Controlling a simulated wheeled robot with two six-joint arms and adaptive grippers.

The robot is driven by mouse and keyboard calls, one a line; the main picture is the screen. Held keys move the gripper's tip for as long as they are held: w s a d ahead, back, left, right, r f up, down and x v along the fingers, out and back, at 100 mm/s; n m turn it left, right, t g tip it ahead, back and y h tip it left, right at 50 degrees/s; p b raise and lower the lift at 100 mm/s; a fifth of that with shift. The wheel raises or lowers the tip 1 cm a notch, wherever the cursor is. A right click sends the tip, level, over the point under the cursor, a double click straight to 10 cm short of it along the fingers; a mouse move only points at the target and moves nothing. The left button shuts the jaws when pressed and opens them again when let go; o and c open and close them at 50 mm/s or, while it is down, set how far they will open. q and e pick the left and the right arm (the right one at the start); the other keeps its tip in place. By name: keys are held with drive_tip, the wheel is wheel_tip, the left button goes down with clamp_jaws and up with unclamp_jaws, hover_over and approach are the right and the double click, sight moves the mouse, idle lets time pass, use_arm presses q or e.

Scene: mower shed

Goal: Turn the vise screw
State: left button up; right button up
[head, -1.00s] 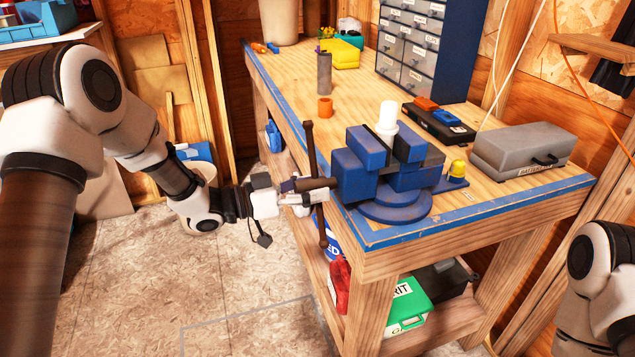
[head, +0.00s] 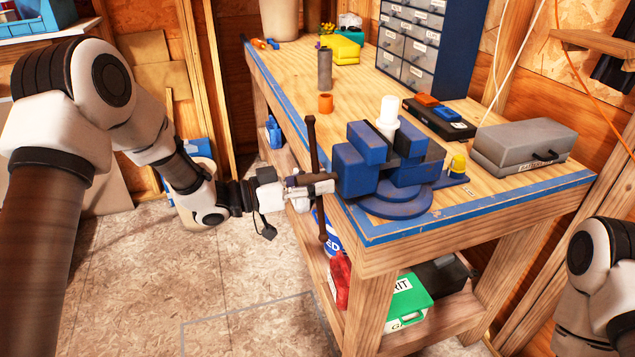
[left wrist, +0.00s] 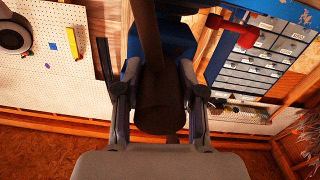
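The blue vise (head: 385,170) is mounted at the near left corner of the workbench. A white cylinder (head: 388,118) stands upright at its jaws. The dark vise screw (head: 308,180) sticks out to the left, crossed by a long, nearly vertical handle bar (head: 312,150). My left gripper (head: 328,187) is at the screw. In the left wrist view its fingers (left wrist: 160,85) lie either side of the screw's round end (left wrist: 160,115), and the bar (left wrist: 147,35) rises between them. The fingers look open, with a narrow gap on the left. My right gripper is out of view.
A green box (head: 408,305) sits on the lower shelf.

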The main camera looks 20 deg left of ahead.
use_arm(q)
drive_tip(key=o, duration=0.4)
drive_tip(key=shift+a, duration=0.1)
drive_tip(key=v, duration=1.1)
drive_tip(key=shift+s+a, duration=0.25)
drive_tip(key=shift+s, duration=0.05)
